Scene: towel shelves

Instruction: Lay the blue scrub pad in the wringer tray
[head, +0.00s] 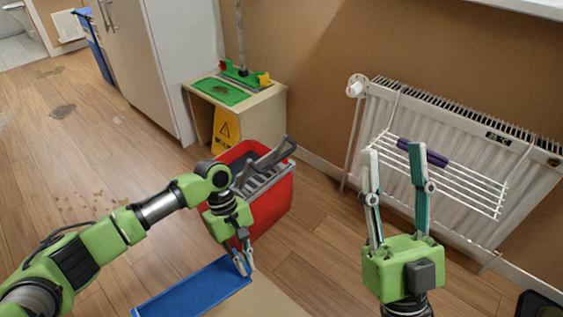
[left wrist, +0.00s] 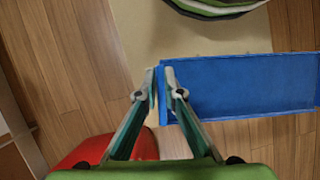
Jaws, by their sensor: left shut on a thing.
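The blue scrub pad (head: 195,288) is a long flat blue rectangle with a darker edge, low in the head view. The left wrist view shows the fingertips (left wrist: 160,80) pinching the short edge of the pad (left wrist: 245,88). Whether the pad touches the surface beneath is not clear. The grey slatted wringer tray (head: 266,183) sits on top of the red bucket (head: 272,215), just beyond my left gripper. My right gripper (head: 394,153) is open and empty, pointing up in front of the radiator.
A beige surface (head: 262,302) lies beside the pad; folded cloths (left wrist: 215,6) show on it in the left wrist view. Behind the bucket stands a small cabinet (head: 262,113) with a yellow sign (head: 225,130). A wire rack (head: 450,182) with a purple item (head: 422,152) hangs on the radiator (head: 480,135).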

